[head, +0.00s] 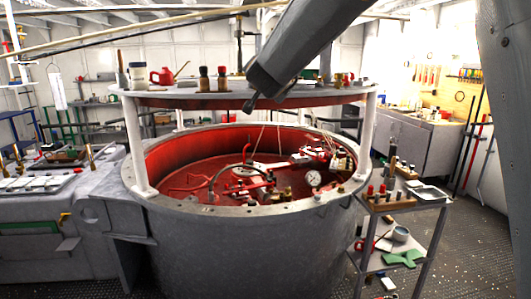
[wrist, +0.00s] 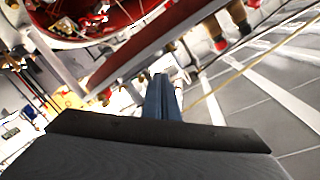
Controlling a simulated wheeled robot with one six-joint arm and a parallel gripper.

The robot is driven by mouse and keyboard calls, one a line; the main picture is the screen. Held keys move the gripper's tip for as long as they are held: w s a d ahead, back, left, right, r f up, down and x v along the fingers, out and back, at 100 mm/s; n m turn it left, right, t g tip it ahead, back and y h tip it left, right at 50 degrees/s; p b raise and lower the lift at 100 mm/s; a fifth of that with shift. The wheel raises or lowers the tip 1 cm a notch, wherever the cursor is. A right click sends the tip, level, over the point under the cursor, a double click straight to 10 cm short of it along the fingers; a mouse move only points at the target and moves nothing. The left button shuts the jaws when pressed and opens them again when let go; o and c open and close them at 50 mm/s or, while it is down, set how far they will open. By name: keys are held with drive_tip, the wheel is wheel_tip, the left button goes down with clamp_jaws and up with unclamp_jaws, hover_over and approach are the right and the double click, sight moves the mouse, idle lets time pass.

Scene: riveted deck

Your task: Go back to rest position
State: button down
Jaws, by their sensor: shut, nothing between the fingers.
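My gripper (head: 249,105) hangs at the end of my grey arm, which reaches in from the upper right in the head view. The tip is just in front of the raised grey shelf ring above the large round tank (head: 240,245). In the wrist view my gripper (wrist: 163,80) shows as dark blue fingers close together, shut and empty. The wrist view is tilted, with the red underside of the shelf ring (wrist: 155,45) close beside the fingers. I cannot tell whether anything touches.
Brown bottles (head: 204,78) and a red watering can (head: 163,76) stand on the shelf ring. A grey post (head: 366,135) supports it at right. A trolley (head: 400,205) with tools stands at the lower right. A workbench (head: 425,135) is at the back right. Open floor (head: 470,255) shows at right.

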drive_tip(key=s+d+f+n+g+b, duration=0.1)
drive_tip(key=s+d+f+n+g, duration=0.15)
drive_tip(key=s+f, duration=0.45)
drive_tip(key=s+d+f+n+g+y, duration=0.1)
drive_tip(key=s+d+f+g, duration=0.25)
drive_tip(key=f, duration=0.75)
drive_tip(key=s+d+f+n+g+b, duration=0.15)
drive_tip(key=s+d+f, duration=0.3)
drive_tip(key=f, duration=0.45)
drive_tip(key=s+d+f+n+g, duration=0.1)
drive_tip(key=s+d+f+g, duration=0.1)
drive_tip(key=s+f, duration=0.3)
drive_tip(key=s+d+f+n+g+h+b, duration=0.1)
drive_tip(key=s+d+f+g, duration=0.2)
drive_tip(key=s, duration=0.8)
drive_tip(key=s+d+f+n+g, duration=0.1)
drive_tip(key=s+d+f+g, duration=0.1)
drive_tip(key=s+d+f, duration=0.2)
drive_tip(key=s+f, duration=0.3)
drive_tip(key=s, duration=0.1)
drive_tip(key=shift+s+f+h, duration=0.15)
drive_tip(key=shift+s+h, duration=0.15)
drive_tip(key=shift+s, duration=0.05)
drive_tip(key=shift+g, duration=0.25)
